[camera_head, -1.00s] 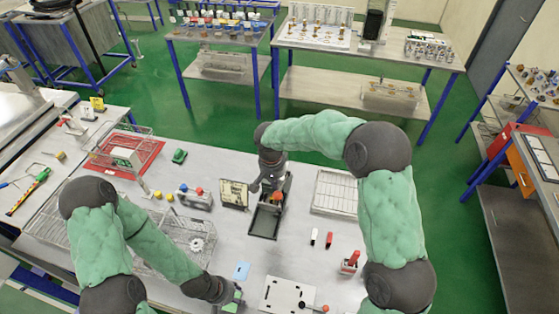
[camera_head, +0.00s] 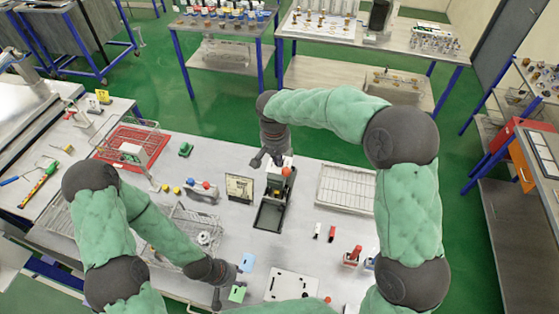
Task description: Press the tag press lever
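The press-like device (camera_head: 268,214) with a dark open tray stands mid-bench. A red ball knob (camera_head: 286,171) shows at its far end and looks like the lever's end. My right gripper (camera_head: 268,158) hangs just behind and left of the knob, pointing down. Contact with the lever cannot be made out, nor can the finger opening. My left gripper (camera_head: 230,284) is low over the front of the bench, beside a blue card (camera_head: 248,262) and a small green piece (camera_head: 237,294). Its fingers are too small to read.
A framed sign (camera_head: 239,187) stands left of the press, a wire rack (camera_head: 346,187) to its right. A red-topped device (camera_head: 353,256) and a white holed plate (camera_head: 292,285) are at the front right. A red tray (camera_head: 131,145) lies far left.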

